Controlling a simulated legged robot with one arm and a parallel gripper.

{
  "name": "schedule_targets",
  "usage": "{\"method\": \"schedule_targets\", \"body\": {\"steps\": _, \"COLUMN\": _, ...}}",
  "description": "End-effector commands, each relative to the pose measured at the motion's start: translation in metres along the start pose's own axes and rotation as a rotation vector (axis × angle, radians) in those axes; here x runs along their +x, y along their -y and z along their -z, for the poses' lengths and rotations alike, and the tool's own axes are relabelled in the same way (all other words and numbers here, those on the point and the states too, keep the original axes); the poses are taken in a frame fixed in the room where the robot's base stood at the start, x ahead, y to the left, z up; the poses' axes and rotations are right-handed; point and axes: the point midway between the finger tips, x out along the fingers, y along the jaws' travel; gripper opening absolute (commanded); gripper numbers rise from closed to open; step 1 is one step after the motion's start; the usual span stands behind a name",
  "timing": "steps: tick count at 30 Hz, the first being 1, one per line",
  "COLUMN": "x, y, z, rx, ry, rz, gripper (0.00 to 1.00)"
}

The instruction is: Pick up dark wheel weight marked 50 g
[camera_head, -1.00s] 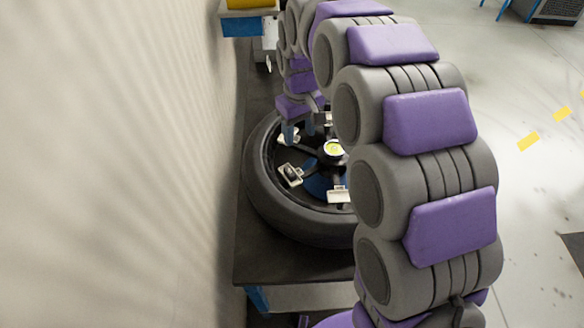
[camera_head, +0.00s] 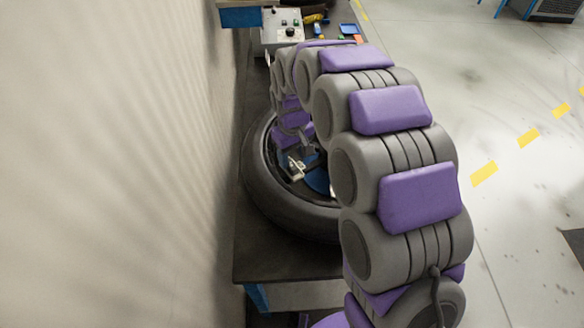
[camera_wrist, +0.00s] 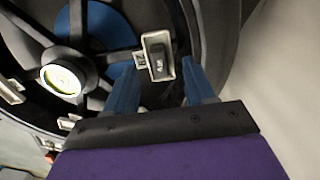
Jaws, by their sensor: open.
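In the wrist view a dark wheel weight (camera_wrist: 157,62) sits on a pale metal plate (camera_wrist: 147,40) on the wheel. No mark is readable on the weight. My gripper (camera_wrist: 160,70) is open, with one blue finger on each side of the weight's lower part. Contact with the fingers cannot be told. In the head view the wheel (camera_head: 262,190) lies flat on a dark bench, partly hidden by my arm. One pale plate (camera_head: 296,167) shows inside its rim, close to my gripper.
In the wrist view another pale plate (camera_wrist: 12,92) is on the wheel beyond the yellow-lit hub (camera_wrist: 62,80). A grey control box (camera_head: 283,33) stands at the bench's far end. A wall (camera_head: 120,160) runs close along the left. Open floor (camera_head: 520,130) is at right.

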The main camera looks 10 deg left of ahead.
Motion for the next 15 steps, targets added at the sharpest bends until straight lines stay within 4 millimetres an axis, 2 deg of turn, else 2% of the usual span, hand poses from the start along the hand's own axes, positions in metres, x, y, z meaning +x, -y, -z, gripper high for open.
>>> {"method": "schedule_targets", "body": {"steps": 9, "x": 0.042, "y": -0.007, "z": -0.006, "rx": 0.001, "ry": -0.004, "rz": 0.004, "gripper": 0.54}}
{"method": "schedule_targets", "body": {"steps": 15, "x": 0.045, "y": -0.007, "z": -0.005, "rx": 0.001, "ry": -0.005, "rz": 0.003, "gripper": 0.54}}
